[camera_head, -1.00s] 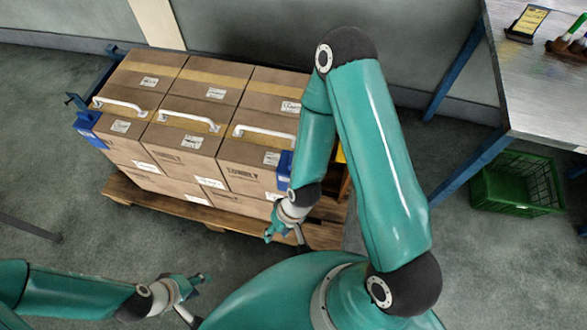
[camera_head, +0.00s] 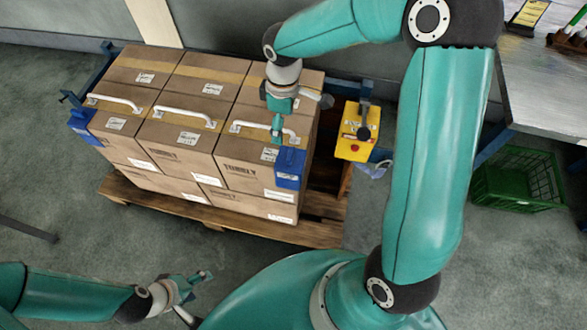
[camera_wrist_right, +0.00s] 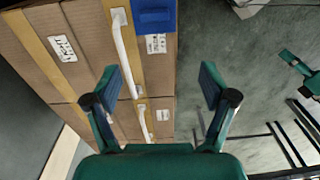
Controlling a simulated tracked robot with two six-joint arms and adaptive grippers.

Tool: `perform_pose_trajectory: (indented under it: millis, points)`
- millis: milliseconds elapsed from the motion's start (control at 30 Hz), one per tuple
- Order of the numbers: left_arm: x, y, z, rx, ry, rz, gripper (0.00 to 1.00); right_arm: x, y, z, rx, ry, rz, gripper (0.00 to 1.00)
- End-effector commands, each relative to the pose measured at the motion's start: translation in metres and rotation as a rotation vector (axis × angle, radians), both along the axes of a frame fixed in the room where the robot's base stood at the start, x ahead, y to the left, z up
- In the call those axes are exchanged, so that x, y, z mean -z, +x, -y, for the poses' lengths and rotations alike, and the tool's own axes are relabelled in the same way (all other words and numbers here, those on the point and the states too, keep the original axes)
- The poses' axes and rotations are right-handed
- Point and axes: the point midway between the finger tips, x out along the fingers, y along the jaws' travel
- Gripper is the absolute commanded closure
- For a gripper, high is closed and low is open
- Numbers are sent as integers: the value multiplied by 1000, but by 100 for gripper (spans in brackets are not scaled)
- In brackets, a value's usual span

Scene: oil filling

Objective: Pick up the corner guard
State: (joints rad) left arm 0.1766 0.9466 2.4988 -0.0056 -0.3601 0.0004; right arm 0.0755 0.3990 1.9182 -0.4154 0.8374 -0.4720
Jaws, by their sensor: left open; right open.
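A blue corner guard (camera_head: 290,168) sits on the front right top corner of the stacked cartons; it also shows at the top of the right wrist view (camera_wrist_right: 155,16). A second blue corner guard (camera_head: 83,124) sits on the front left corner. My right gripper (camera_head: 277,130) is above the right-hand carton, a little behind and left of the nearer guard. In the right wrist view my right gripper (camera_wrist_right: 160,85) is open with nothing between its fingers, and the guard lies beyond the fingertips. My left gripper (camera_head: 194,294) is open and empty, low in front of the cartons.
Brown cartons (camera_head: 175,160) with white handles (camera_head: 184,115) stand on a wooden pallet (camera_head: 150,204). A yellow box (camera_head: 356,132) with a red button is right of them. A metal table (camera_head: 545,90) and green crate (camera_head: 520,180) are at the right. Floor in front is clear.

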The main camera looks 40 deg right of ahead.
Motion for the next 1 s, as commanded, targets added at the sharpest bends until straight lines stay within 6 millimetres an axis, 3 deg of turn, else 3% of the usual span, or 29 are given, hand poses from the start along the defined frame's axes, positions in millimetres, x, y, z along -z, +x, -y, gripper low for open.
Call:
perform_pose_trajectory:
  millis: [67,167,633,1000]
  points:
    - [2,0,0,0,0,0,35,-13,1,10,-21,-29,1,17]
    - [2,0,0,0,0,0,35,-14,0,16,-32,-44,-5,17]
    - [6,0,0,0,0,0,35,76,-2,16,-33,-44,-10,17]
    - [6,0,0,0,0,0,35,105,-5,15,-33,-44,-10,17]
